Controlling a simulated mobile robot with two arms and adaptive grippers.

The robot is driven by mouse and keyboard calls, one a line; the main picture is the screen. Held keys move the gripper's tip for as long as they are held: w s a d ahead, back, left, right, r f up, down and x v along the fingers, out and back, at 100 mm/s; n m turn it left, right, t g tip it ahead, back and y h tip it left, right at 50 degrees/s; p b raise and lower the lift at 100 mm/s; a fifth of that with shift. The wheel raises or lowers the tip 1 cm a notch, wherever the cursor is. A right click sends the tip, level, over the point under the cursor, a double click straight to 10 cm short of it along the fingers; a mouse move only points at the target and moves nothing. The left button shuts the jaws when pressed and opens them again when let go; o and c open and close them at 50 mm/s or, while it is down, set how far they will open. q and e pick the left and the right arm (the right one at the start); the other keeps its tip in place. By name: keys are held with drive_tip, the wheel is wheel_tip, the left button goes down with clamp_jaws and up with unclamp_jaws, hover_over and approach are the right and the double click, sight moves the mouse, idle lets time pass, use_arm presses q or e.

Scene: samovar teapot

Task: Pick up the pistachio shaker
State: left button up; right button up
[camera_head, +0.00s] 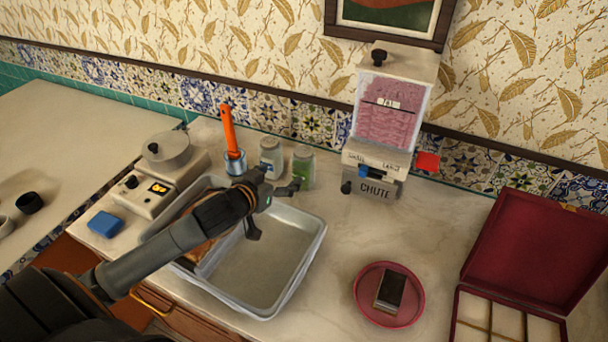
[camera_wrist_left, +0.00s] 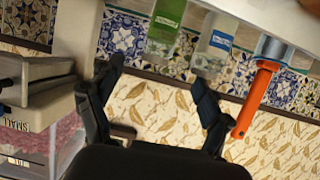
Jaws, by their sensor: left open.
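The green-filled shaker (camera_head: 303,168), which fits the pistachio shaker by colour, stands upright on the counter near the tiled wall. It also shows in the left wrist view (camera_wrist_left: 163,32), inverted at the top; its label is too small to read. A second shaker with pale contents and a blue label (camera_head: 270,156) stands just left of it, and in the wrist view (camera_wrist_left: 214,46) is to its right. My left gripper (camera_head: 272,210) is open and empty above the tray, in front of the green shaker. In the wrist view the gripper (camera_wrist_left: 158,76) has its fingers spread, apart from both shakers. My right gripper is not in view.
An orange-handled utensil (camera_head: 229,130) stands in a cup left of the shakers. A chute dispenser (camera_head: 390,115) is at their right. A grey tray (camera_head: 317,240) lies below my arm. A red plate (camera_head: 365,310) and open maroon box (camera_head: 535,250) are at the right.

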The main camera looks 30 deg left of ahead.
sight(299, 161)
use_arm(q)
drive_tip(key=p+x, duration=0.1)
drive_tip(key=x, duration=0.7)
drive_tip(key=shift+r, duration=0.2)
drive_tip(key=x, duration=0.1)
drive_tip(key=p+x, duration=0.1)
drive_tip(key=x, duration=0.2)
drive_tip(key=shift+w+r+p, duration=0.25)
drive_tip(key=shift+w+p, duration=0.05)
drive_tip(key=shift+w, duration=0.25)
drive_tip(key=shift+w+f, duration=0.2)
drive_tip(key=shift+w, duration=0.1)
drive_tip(key=shift+s, duration=0.1)
drive_tip(key=c, duration=1.3)
drive_tip(key=shift+r, duration=0.1)
drive_tip(key=shift+c, duration=0.7)
drive_tip(key=shift+r, duration=0.1)
